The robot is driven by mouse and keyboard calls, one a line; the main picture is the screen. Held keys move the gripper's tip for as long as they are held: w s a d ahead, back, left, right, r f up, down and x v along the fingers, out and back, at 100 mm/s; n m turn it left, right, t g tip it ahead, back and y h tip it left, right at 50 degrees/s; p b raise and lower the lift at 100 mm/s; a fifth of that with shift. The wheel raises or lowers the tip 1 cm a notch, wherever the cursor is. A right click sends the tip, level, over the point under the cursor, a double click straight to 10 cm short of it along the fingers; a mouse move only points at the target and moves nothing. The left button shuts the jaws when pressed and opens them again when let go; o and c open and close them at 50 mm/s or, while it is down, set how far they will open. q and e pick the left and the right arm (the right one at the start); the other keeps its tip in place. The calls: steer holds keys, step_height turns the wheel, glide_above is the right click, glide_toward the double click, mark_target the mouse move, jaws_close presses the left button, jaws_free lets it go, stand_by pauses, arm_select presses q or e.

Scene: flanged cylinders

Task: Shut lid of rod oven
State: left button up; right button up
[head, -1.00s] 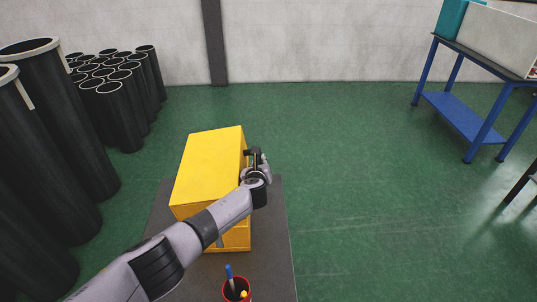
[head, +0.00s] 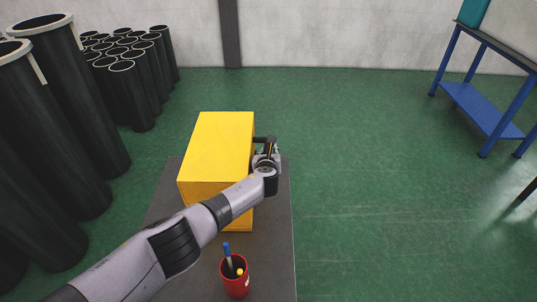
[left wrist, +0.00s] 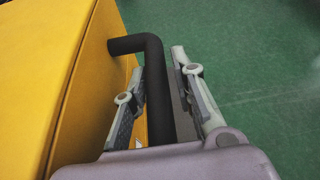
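The rod oven (head: 216,147) is a yellow box on a dark grey table. Its top looks flat in the head view, and my left arm covers part of its front. I see no open gap at the lid, but cannot tell whether it is fully shut. A bent black handle (left wrist: 154,85) sticks out of the oven's side in the left wrist view. My left gripper (left wrist: 165,95) has one finger on each side of this handle, with a visible gap on the right finger's side. It also shows at the oven's right side (head: 267,152) in the head view. My right gripper is not in view.
A red cup (head: 235,284) with pens stands on the grey table (head: 275,240) near its front. Black flanged cylinders (head: 75,130) stand on the left. A blue-framed bench (head: 485,108) is at the far right. The green floor between is clear.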

arm_select(q)
steer(key=shift+v, duration=1.1)
steer(key=v, duration=0.9)
steer(key=shift+s+r, duration=0.2)
steer(key=shift+s, duration=0.15)
